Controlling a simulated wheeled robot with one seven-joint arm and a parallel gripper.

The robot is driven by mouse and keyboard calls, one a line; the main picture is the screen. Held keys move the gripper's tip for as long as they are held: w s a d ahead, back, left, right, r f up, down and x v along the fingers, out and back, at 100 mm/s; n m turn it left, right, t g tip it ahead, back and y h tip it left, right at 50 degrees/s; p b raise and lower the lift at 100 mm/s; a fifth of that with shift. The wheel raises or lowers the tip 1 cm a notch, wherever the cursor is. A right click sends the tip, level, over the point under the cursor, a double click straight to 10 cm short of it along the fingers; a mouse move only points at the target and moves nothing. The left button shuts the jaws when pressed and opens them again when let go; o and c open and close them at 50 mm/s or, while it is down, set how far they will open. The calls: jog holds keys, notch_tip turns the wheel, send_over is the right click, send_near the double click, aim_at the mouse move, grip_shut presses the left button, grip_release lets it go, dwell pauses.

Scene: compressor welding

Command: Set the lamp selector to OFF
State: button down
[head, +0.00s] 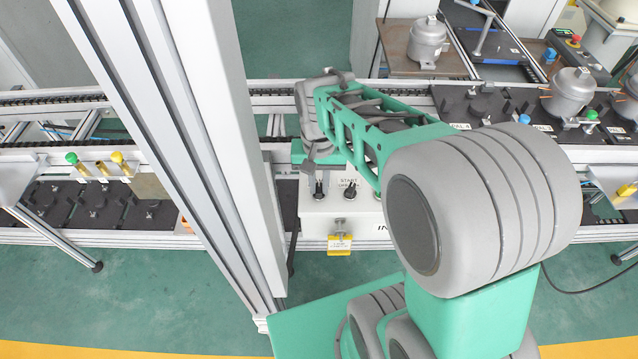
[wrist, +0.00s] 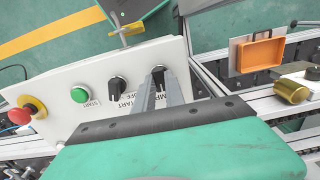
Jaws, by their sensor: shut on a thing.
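The control box shows a sloped white panel (wrist: 100,95) in the wrist view. My gripper (wrist: 160,90) reaches down to the panel, its two grey fingers closed on the black lamp selector (wrist: 158,70) at the panel's right end. The fingers cover most of that knob, so its pointing direction cannot be told. Lettering beside it, partly hidden, seems to read OFF. A second black selector (wrist: 117,84) stands free just left of it. In the head view my gripper (head: 319,180) is over the left part of the box (head: 340,215).
A green START button (wrist: 79,94) and a red mushroom button (wrist: 20,115) sit further left on the panel. An orange bin (wrist: 260,52) and a brass cylinder (wrist: 292,91) lie to the right. In the head view a metal upright (head: 215,130) stands close left of the box.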

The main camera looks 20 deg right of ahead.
aim_at(319, 188)
jog(key=n, duration=0.4)
jog(key=shift+n+b, duration=0.3)
dwell(0.3)
jog(key=c, duration=1.4)
grip_release()
notch_tip(319, 188, up, 8)
jog(key=shift+f+b, duration=0.1)
jog(key=shift+b, duration=0.5)
